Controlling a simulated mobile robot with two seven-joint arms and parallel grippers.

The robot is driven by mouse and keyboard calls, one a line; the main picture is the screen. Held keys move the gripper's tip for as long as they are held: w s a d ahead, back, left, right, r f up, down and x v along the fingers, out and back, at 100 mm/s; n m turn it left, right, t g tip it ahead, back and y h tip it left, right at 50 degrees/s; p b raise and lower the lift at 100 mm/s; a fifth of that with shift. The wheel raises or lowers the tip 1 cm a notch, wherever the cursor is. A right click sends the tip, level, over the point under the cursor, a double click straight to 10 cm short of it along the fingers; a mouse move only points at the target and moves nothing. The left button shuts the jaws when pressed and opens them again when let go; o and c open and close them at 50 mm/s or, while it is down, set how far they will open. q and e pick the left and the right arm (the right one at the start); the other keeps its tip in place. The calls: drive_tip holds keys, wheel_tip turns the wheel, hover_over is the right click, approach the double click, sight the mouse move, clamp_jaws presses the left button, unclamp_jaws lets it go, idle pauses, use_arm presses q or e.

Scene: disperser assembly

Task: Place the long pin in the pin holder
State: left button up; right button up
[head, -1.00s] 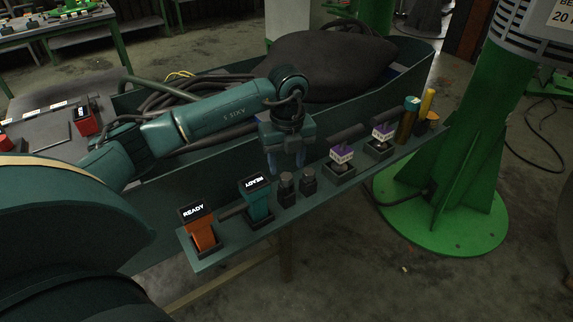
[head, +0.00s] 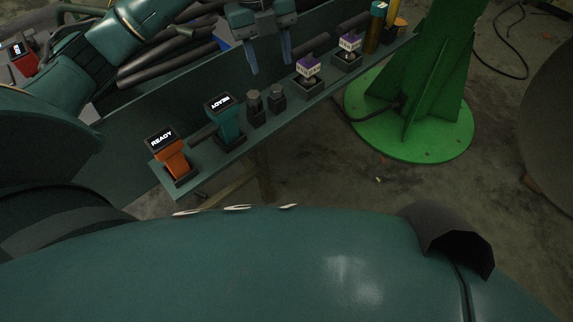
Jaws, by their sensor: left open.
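My left gripper (head: 271,68) hangs from the top of the head view with its two blue fingers pointing down. The fingers are apart and nothing shows between them. It is above and behind two short dark pegs (head: 254,103) on the narrow green shelf (head: 213,168). A tall brown cylinder (head: 375,32) and a yellow one (head: 397,23) stand at the shelf's far right end. I cannot tell which item is the long pin or which is the pin holder. My right gripper is not in view.
An orange tool marked READY (head: 166,150) and a teal tool (head: 224,117) stand at the shelf's left. Two purple-and-white labelled pieces (head: 308,68) sit in dark square bases to the right. A green post base (head: 420,125) stands beyond the shelf.

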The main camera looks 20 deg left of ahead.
use_arm(q)
drive_tip(key=s+d+f+m+g+h, duration=0.15)
drive_tip(key=s+d+h, duration=0.35)
drive_tip(key=d, duration=0.5)
drive_tip(key=s+d+f+m+g+h, duration=0.1)
drive_tip(key=s+d+f+m+h, duration=0.2)
drive_tip(key=d+h, duration=0.55)
drive_tip(key=s+d+r+n+t+h, duration=0.2)
drive_tip(key=d+r+n+t+h, duration=0.2)
drive_tip(key=d+r+h, duration=0.15)
drive_tip(key=w+a+f+n+t+y, duration=0.1)
drive_tip(key=a+f+n+t+y, duration=0.25)
drive_tip(key=n+t, duration=0.5)
drive_tip(key=w+a+f+n+t+y, duration=0.25)
drive_tip(key=n+t+y, duration=0.25)
drive_tip(key=n+t, duration=0.3)
drive_tip(key=s+a+f+n+g+y, duration=0.2)
drive_tip(key=s+f+n+g+y, duration=0.1)
drive_tip(key=f, duration=0.5)
drive_tip(key=s+a+f+n+g+y, duration=0.3)
drive_tip(key=s+f+n+y, duration=0.2)
drive_tip(key=s+f, duration=0.3)
drive_tip(key=shift+a+n, duration=0.3)
drive_tip(key=shift+n, duration=0.1)
